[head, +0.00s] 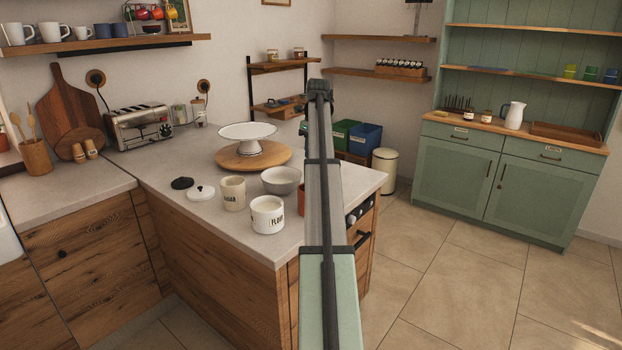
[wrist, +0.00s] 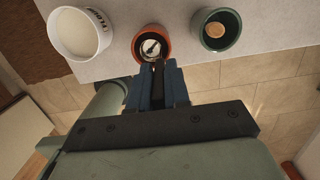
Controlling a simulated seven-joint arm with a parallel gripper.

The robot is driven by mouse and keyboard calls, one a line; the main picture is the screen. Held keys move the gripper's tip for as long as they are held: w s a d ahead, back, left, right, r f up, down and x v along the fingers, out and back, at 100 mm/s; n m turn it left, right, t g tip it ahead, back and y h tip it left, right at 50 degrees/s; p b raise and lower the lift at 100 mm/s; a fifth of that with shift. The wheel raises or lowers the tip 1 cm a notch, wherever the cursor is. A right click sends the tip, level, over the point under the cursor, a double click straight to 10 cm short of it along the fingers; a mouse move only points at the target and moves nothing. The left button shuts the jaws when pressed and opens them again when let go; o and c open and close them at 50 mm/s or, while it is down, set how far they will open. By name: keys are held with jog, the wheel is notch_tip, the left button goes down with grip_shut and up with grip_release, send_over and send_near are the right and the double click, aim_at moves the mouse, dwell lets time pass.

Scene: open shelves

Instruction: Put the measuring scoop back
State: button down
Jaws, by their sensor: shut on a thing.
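In the wrist view my gripper (wrist: 158,68) is shut on a thin dark handle, which appears to be the measuring scoop's. A small round metallic part, likely the scoop's bowl (wrist: 151,47), shows inside or just above the terracotta pot (wrist: 137,48); I cannot tell which. The white canister with a dark label (wrist: 62,48) stands left of the pot and holds pale contents. It also shows in the head view (head: 267,218). There the terracotta pot (head: 301,199) is mostly hidden behind my arm, and my gripper is hidden.
A dark green pot (wrist: 206,45) with a round tan thing inside stands right of the terracotta pot. The counter edge is close.

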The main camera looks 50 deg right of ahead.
jog(key=shift+f, duration=3.6)
jog(key=c, duration=1.1)
grip_release()
notch_tip(320, 180, up, 12)
jog(key=s, duration=0.1)
jog(key=shift+s, duration=0.25)
